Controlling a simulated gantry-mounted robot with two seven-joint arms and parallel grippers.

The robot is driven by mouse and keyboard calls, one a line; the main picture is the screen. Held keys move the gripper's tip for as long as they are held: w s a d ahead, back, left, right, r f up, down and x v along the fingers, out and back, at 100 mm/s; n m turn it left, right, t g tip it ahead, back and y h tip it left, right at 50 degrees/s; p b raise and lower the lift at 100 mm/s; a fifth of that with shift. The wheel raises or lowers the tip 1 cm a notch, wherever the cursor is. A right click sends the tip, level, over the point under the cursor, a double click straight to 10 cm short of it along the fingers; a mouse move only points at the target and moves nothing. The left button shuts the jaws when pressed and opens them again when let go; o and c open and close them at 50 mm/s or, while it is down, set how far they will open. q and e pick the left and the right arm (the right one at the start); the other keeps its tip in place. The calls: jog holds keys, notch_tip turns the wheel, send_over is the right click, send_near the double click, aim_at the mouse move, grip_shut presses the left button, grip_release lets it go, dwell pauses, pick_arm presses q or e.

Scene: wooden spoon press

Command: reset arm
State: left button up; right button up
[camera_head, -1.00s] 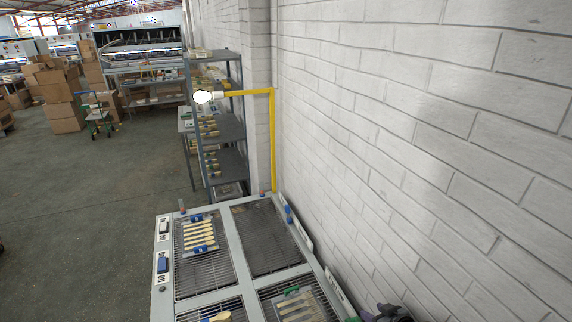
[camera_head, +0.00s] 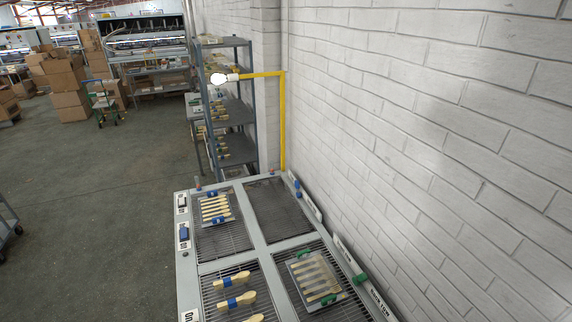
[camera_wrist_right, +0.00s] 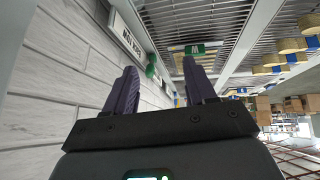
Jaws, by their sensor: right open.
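My right gripper (camera_wrist_right: 160,68) shows in the right wrist view, its two dark purple fingers spread apart with nothing between them. Beyond the fingers is the grated table, with a green clip (camera_wrist_right: 190,49) and a white label strip (camera_wrist_right: 130,40) near the white brick wall. Neither gripper shows in the head view. My left gripper is not in view.
The grey table (camera_head: 255,232) has grated compartments. A tray of wooden spoons (camera_head: 214,208) lies far left, another tray (camera_head: 316,278) near right, and loose spoons (camera_head: 235,301) near left. The far right grate (camera_head: 278,208) is bare. A brick wall (camera_head: 430,150) borders the right.

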jog(key=s+a+r+m+g, duration=0.1)
jog(key=s+a+r, duration=0.2)
jog(key=s, duration=0.6)
jog(key=s+a+r+g, duration=0.2)
jog(key=s+a, duration=0.1)
jog(key=s, duration=0.6)
jog(key=s+a+r+m+g, duration=0.1)
jog(key=s+a+r, duration=0.25)
jog(key=s, duration=0.55)
jog(key=shift+h, duration=0.3)
jog(key=b+x, duration=0.3)
jog(key=s+b+x, duration=0.1)
jog(key=b+x, duration=0.3)
jog(key=s+b+x, duration=0.1)
jog(key=b+x, duration=0.2)
jog(key=shift+s+d+f, duration=0.1)
jog(key=shift+d+f, duration=0.15)
jog(key=shift+f, duration=0.35)
notch_tip(320, 180, up, 18)
jog(key=p, duration=1.7)
jog(key=shift+p, duration=0.4)
